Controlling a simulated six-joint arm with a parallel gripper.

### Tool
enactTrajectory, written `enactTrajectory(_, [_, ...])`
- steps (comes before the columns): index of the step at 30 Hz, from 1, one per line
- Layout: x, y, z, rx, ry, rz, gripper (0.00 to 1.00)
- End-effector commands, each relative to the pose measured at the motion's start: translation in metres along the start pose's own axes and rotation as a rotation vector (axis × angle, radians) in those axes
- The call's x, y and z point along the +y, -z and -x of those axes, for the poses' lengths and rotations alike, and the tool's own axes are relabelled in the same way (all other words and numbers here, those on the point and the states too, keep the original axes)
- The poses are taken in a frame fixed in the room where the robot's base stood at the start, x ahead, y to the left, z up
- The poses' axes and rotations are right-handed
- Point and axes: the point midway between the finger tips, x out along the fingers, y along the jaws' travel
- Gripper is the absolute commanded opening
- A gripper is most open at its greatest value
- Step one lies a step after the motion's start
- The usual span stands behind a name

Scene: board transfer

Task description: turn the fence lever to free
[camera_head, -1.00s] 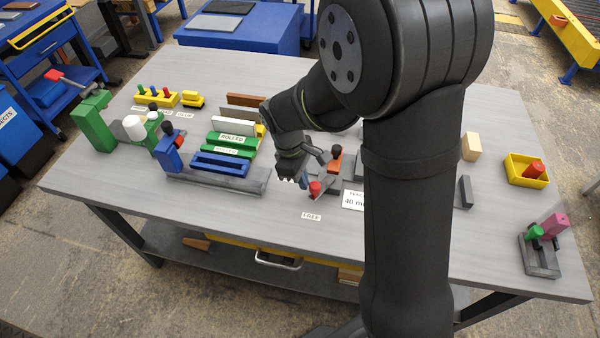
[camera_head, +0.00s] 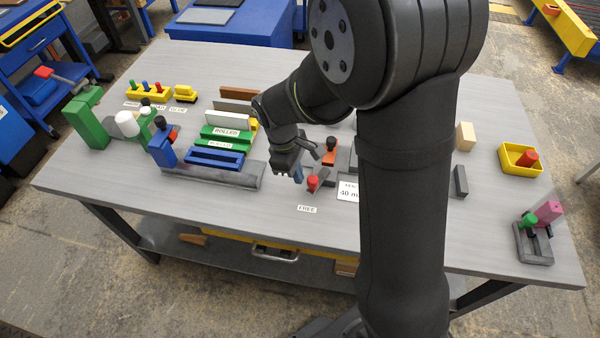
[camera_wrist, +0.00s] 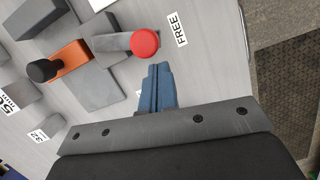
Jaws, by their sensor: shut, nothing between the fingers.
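The fence lever is a grey bar with a red knob (camera_wrist: 145,43); in the head view the red knob (camera_head: 312,183) sits near the table's front edge. The FREE label (camera_wrist: 181,29) lies flat just beyond the knob and also shows in the head view (camera_head: 307,209). My gripper (camera_wrist: 158,72) is shut and empty, its blue fingertips beside the red knob with a small gap visible in the wrist view. In the head view my gripper (camera_head: 298,178) is just left of the knob. An orange block with a black knob (camera_wrist: 42,70) stands beside the lever's grey block.
A 40 mm label (camera_head: 349,191) lies right of the lever. A yellow tray (camera_head: 521,160) stands at right. The table front near the FREE label is clear.

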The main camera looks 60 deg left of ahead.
Motion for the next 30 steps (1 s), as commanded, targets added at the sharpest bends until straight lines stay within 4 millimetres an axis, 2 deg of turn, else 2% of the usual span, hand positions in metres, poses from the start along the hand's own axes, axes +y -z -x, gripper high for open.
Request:
enactTrajectory(5, [-0.003,0.032,0.007,0.0,-0.002,0.004,0.0])
enactTrajectory(6, [-0.003,0.035,0.015,0.003,-0.003,0.002,0.0])
enactTrajectory(12, [-0.003,0.033,0.064,0.004,-0.003,-0.001,0.0])
enactTrajectory(18, [-0.004,0.032,0.096,0.002,-0.002,-0.001,0.0])
enactTrajectory(22, [-0.004,0.032,0.106,0.002,-0.001,-0.001,0.0])
enactTrajectory(30, [-0.005,0.032,0.108,0.0,0.0,0.0,0.0])
